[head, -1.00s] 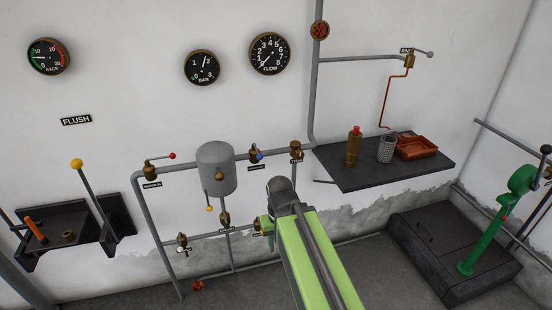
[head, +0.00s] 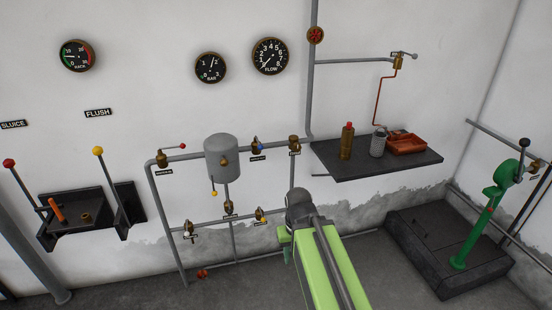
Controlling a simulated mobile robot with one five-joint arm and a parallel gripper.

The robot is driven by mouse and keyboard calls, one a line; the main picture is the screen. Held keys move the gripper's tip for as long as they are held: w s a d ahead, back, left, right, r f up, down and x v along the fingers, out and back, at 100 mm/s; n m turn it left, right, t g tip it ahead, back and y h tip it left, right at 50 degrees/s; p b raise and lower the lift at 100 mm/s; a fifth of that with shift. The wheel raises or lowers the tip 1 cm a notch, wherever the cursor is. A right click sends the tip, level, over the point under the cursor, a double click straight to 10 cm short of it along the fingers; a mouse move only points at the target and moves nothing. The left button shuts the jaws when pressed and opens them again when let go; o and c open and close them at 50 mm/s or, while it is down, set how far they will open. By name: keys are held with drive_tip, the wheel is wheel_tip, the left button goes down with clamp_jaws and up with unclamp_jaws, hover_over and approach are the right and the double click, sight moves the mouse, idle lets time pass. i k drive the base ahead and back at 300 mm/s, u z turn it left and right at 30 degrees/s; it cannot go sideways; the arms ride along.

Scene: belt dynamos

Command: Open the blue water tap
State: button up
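The blue water tap (head: 257,147) is a small brass valve with a blue handle, on the upper horizontal pipe to the right of the grey tank (head: 221,157). A dark label sits under it, too small to read. My green arm reaches up from the bottom of the head view. My gripper (head: 284,240) is at its far end, below and to the right of the blue tap and clear of it. The fingers are mostly hidden by the arm, so I cannot see whether they are open.
A red-handled valve (head: 163,159) is left of the tank, another brass valve (head: 294,145) right of the blue tap. A yellow-handled valve (head: 261,216) is on the lower pipe near my gripper. A dark shelf (head: 350,170) with bottle, cup and tray juts out at right.

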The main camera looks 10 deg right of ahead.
sight(260, 147)
drive_tip(key=z, duration=0.15)
drive_tip(key=k, duration=0.3)
drive_tip(key=u, duration=0.25)
drive_tip(key=i, duration=0.8)
drive_tip(key=z, duration=0.75)
drive_tip(key=k, duration=0.1)
drive_tip(key=u, duration=2.95)
drive_tip(key=k, duration=0.55)
drive_tip(key=z, duration=0.45)
drive_tip(key=i, duration=0.55)
drive_tip(key=u, duration=0.15)
